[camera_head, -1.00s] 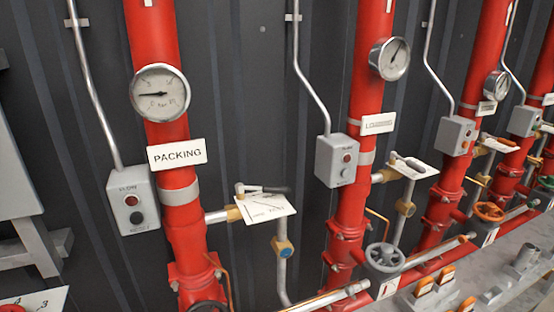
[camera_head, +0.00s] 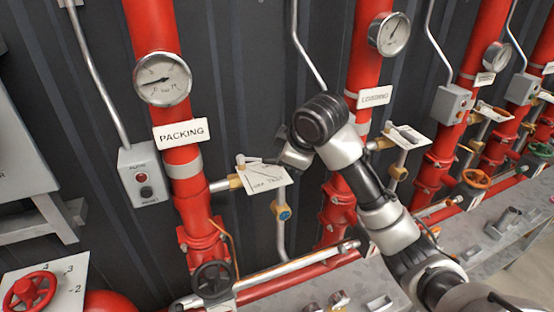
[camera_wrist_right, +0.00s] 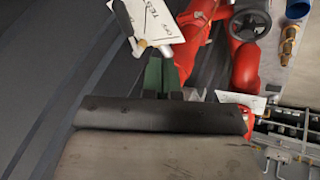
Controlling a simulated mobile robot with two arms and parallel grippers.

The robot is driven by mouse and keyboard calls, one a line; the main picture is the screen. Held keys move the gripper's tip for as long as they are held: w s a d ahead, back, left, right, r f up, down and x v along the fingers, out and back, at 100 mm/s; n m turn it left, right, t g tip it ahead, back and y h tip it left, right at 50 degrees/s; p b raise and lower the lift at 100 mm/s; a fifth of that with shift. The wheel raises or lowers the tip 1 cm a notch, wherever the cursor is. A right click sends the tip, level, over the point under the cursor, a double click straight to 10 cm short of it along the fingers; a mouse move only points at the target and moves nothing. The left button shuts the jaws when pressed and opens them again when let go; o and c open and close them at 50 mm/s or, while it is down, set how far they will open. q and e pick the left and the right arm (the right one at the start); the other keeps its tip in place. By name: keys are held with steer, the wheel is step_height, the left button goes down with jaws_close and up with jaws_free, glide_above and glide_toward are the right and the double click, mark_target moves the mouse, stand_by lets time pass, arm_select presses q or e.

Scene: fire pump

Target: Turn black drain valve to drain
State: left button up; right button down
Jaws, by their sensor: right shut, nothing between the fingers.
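My right arm enters the head view from the lower right. Its gripper (camera_head: 290,158) is just right of the white valve plate (camera_head: 268,177) beside the PACKING pipe. A thin lever lies across the top of that plate; its dark handle end is hidden behind or beside my gripper, and I cannot tell whether they touch. In the right wrist view the green fingers (camera_wrist_right: 162,76) are together, with nothing between them. My left gripper is not in view.
The red PACKING pipe (camera_head: 157,30) stands left of my gripper and the LOADING pipe (camera_head: 368,70) right of it. A black handwheel (camera_head: 213,280) is low on the PACKING pipe. A grey switch box (camera_head: 145,176) hangs at left. The dark wall (camera_head: 245,60) above the plate is clear.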

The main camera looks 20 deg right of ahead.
mark_target(263, 160)
steer(key=w+d+f+p, duration=0.1)
steer(key=w+f+p, duration=0.4)
steer(key=w+f, duration=0.2)
steer(key=shift+w+f, duration=0.2)
steer(key=shift+w, duration=0.95)
steer(key=shift+w+d, duration=0.1)
steer(key=shift+w, duration=0.05)
